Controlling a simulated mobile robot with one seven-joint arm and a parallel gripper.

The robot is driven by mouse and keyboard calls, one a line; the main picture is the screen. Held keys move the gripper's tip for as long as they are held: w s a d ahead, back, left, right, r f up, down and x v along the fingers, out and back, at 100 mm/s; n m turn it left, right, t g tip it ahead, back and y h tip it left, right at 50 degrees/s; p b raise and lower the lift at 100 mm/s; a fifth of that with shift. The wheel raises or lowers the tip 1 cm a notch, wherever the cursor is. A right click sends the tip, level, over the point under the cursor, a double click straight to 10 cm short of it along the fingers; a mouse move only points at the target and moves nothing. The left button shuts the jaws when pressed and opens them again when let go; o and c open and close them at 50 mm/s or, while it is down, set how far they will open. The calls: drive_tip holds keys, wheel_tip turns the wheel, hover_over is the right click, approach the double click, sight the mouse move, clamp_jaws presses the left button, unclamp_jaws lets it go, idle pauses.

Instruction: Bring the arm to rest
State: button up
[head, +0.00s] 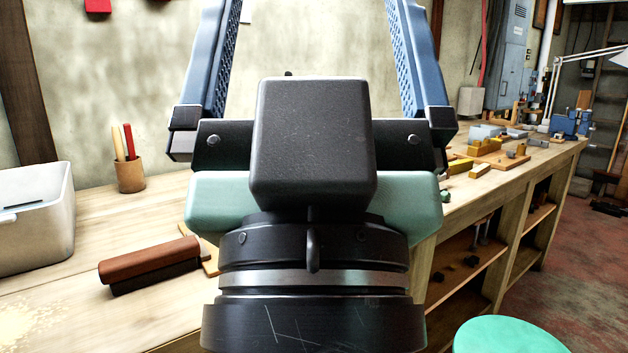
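My gripper (309,50) fills the middle of the head view, pointing up and away over the workbench. Its two blue fingers stand wide apart, and only wall shows between them. It is open and empty. The fingertips run up to or past the top edge of the picture. The dark wrist and palm hide the part of the bench behind them.
A wooden workbench (80,291) runs across. On it are a pale bin (35,235), a brush (150,262), a cup (130,176) with tools, and several blocks (479,171) at right. A green stool (508,336) stands at lower right, with open floor beyond.

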wheel_tip(320, 180, up, 23)
drive_tip(key=p, duration=2)
drive_tip(key=shift+p, duration=0.35)
